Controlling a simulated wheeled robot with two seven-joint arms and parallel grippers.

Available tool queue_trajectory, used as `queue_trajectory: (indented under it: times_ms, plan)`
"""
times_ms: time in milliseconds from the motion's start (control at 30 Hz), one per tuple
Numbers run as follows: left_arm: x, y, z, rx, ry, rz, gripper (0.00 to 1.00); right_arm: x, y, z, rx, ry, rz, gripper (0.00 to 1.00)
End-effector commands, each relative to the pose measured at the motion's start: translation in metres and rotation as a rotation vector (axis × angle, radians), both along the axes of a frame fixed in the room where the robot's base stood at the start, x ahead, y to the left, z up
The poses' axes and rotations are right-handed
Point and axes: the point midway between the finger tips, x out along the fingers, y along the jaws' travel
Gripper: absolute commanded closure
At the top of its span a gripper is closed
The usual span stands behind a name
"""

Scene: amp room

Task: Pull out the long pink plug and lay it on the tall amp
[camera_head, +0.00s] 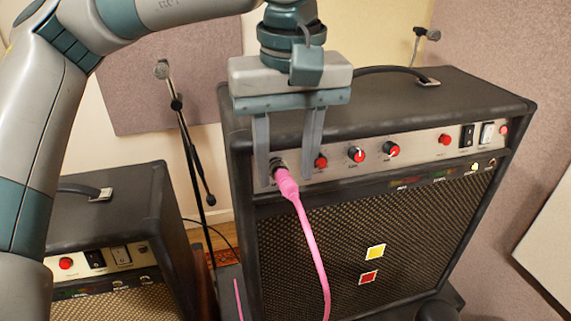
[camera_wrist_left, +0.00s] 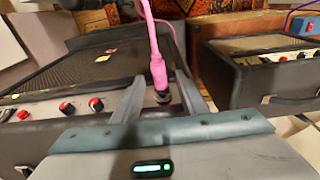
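The long pink plug (camera_head: 287,184) sits in a dark jack at the left end of the tall amp's (camera_head: 480,100) control panel, with its pink cable hanging down the grille. It also shows in the left wrist view (camera_wrist_left: 158,75), with its dark base at the panel. My left gripper (camera_head: 286,178) reaches down over the front of the tall amp. Its two fingers are apart, one on each side of the plug, and gaps show between them and it in the left wrist view. The tall amp's dark top is partly hidden behind the gripper. My right gripper does not show.
A black carry handle (camera_head: 385,70) stands up from the tall amp's top. Red knobs (camera_head: 390,149) and switches line its panel right of the plug. A lower amp (camera_head: 115,205) stands at left, with a microphone stand (camera_head: 188,145) behind it. A second microphone (camera_head: 432,34) is behind the tall amp.

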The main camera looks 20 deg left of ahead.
Motion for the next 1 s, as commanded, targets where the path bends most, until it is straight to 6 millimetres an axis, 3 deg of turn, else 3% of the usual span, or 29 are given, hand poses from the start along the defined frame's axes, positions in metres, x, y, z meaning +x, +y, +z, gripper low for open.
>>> queue_trajectory:
  times_ms: [200, 500, 667, 733, 767, 800, 833, 1000]
  plan:
    - [0.001, 0.001, -0.011, 0.001, 0.001, -0.001, 0.61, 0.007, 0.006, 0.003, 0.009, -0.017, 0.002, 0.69]
    - [0.001, 0.001, -0.012, 0.000, 0.000, -0.001, 0.61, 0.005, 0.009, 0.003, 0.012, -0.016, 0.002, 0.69]
    - [0.001, 0.001, -0.012, 0.000, 0.000, -0.001, 0.99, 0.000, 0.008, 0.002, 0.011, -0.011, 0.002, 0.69]
    - [0.001, 0.001, -0.012, 0.000, 0.000, -0.001, 1.00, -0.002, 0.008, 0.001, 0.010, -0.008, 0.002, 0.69]
    - [0.001, 0.001, -0.012, 0.000, 0.000, -0.001, 0.88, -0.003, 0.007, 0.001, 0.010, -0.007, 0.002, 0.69]
    - [0.001, 0.001, -0.012, 0.000, 0.000, -0.001, 0.98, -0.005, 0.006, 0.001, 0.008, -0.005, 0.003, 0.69]
    - [0.001, 0.001, -0.012, 0.000, 0.000, -0.001, 1.00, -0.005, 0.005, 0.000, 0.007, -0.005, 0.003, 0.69]
    - [0.001, 0.001, -0.012, 0.001, -0.001, -0.001, 1.00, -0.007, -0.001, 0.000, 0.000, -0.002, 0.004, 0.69]
